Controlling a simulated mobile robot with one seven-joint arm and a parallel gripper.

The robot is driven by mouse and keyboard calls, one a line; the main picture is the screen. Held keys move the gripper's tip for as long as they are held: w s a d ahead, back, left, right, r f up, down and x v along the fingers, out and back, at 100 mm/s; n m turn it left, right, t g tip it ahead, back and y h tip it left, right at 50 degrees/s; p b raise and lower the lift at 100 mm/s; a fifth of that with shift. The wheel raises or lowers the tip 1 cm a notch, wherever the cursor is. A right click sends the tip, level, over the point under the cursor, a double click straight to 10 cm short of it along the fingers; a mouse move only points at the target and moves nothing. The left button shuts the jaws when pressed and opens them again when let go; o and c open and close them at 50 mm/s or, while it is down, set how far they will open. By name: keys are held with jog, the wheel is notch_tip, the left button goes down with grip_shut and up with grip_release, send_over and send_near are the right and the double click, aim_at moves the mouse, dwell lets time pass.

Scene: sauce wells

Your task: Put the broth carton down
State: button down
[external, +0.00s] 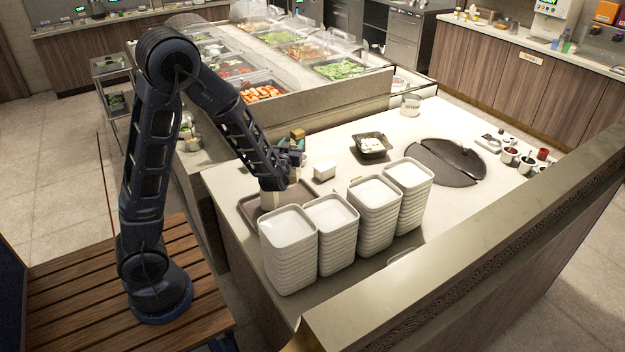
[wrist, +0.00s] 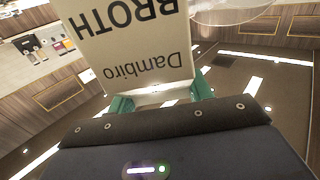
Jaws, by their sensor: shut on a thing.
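The broth carton (wrist: 140,40) is cream with dark lettering, "Dambiro" and "BROTH", upside down in the wrist view. My gripper (wrist: 155,101) is shut on it there, with a teal finger at each side of its near end. In the external view my gripper (external: 291,157) is low over the near left part of the counter, behind the white dish stacks. A brown tray (external: 249,207) lies below the end of my arm. A pale block (external: 268,201) shows above it; I cannot tell whether this is the carton. The carton's underside and any contact with the tray are hidden.
Tall stacks of white square dishes (external: 291,255) stand close in front of the tray. Bare counter (external: 440,115) lies beyond. A raised ledge (external: 330,100) runs behind.

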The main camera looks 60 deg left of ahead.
aim_at(293, 176)
jog(key=shift+f, duration=7.3)
jog(key=c, duration=0.6)
grip_release()
